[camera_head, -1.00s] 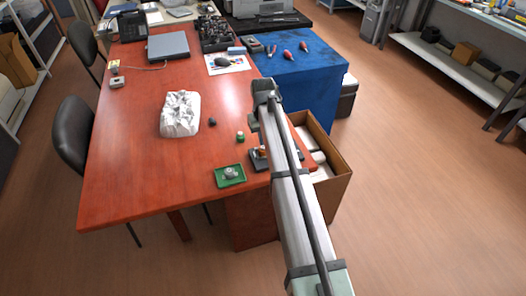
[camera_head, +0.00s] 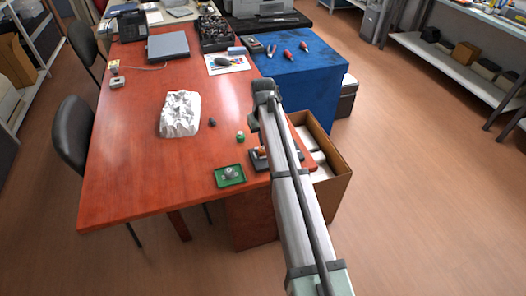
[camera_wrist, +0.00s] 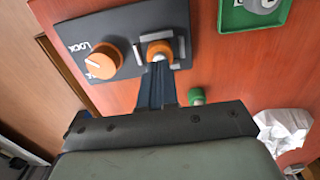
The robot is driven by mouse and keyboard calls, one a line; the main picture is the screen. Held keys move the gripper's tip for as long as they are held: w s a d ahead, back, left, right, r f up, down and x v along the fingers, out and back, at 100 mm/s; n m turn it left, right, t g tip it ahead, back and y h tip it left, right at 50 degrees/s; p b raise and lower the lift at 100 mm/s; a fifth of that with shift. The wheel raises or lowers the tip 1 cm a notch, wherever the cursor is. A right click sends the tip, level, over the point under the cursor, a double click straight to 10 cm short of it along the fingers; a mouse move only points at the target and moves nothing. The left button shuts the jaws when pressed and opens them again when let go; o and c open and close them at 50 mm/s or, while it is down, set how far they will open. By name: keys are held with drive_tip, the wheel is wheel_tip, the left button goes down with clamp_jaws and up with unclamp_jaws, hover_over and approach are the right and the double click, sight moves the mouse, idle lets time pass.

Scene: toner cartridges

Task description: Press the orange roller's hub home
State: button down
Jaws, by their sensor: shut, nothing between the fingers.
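The orange roller (camera_wrist: 159,49) sits in a grey holder on a dark plate (camera_wrist: 121,20) in the wrist view. A pale end, perhaps its hub, shows at its near side, just in front of my fingertips. My gripper (camera_wrist: 158,68) is shut and empty, its dark blue fingers pointing at that end. I cannot tell whether they touch it, nor how deep the hub sits. An orange knob (camera_wrist: 104,61) beside lettering "LOCK" is on the same plate, to the left. In the head view the plate (camera_head: 256,164) is partly hidden behind my arm.
A green tray (camera_head: 217,181) with a grey part lies left of the plate. A small green piece (camera_head: 240,137), a dark piece (camera_head: 212,122) and crumpled white material (camera_head: 180,114) lie on the red table (camera_head: 130,170). An open cardboard box (camera_head: 335,185) stands to the right.

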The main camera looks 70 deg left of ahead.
drive_tip(key=shift+f, duration=1.05)
idle(0.7)
drive_tip(key=shift+r, duration=3.5)
